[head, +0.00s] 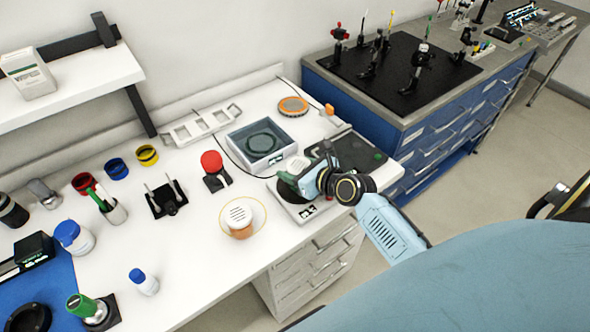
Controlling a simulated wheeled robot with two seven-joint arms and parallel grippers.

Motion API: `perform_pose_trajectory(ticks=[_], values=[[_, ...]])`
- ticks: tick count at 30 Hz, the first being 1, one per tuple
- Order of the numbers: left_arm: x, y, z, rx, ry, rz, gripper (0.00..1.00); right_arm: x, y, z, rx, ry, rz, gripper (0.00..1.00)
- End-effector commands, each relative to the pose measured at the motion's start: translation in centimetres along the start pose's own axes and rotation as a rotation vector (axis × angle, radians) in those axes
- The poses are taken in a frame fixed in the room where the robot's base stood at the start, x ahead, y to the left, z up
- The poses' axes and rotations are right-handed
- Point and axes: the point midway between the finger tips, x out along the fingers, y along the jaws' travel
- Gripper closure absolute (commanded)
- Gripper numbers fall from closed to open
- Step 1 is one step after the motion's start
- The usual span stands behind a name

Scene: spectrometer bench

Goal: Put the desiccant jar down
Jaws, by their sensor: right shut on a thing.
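My right gripper (306,183) comes in from the right and is shut on a jar with a white slotted lid (298,164). Its body is largely hidden by the gripper, with a dark green part showing. The held jar is over a small balance-like device (304,212) near the bench's front edge; I cannot tell whether it touches it. A similar jar with a white slotted lid and orange body (239,222) stands on the bench to the left, within a thin yellow ring. My left gripper is not in view.
A grey open box (262,140) and a black pad (346,152) lie behind the gripper. A red-topped device (212,168), a black holder (166,198) and a blue-capped bottle (143,282) stand left. White bench shows around the orange jar.

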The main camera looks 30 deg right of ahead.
Motion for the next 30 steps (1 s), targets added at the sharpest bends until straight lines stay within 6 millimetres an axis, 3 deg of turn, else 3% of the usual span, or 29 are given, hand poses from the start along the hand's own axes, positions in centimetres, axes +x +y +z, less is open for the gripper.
perform_pose_trajectory(ticks=[10, 11, 15, 26, 30], values=[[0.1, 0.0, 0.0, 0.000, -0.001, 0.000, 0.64, 0.1, 0.0, -0.2, 0.002, -0.002, -0.001, 0.71], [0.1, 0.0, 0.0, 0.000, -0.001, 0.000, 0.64, 0.1, 0.0, -0.2, 0.001, -0.002, 0.000, 0.43], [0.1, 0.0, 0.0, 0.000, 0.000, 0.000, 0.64, 0.1, 0.0, -0.2, 0.001, -0.001, 0.000, 0.24], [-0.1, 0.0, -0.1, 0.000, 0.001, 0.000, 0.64, -0.1, 0.0, 0.3, -0.001, -0.002, 0.000, 0.24], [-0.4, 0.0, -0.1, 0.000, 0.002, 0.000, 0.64, -2.0, 0.0, 0.1, 0.002, 0.000, -0.001, 0.24]])
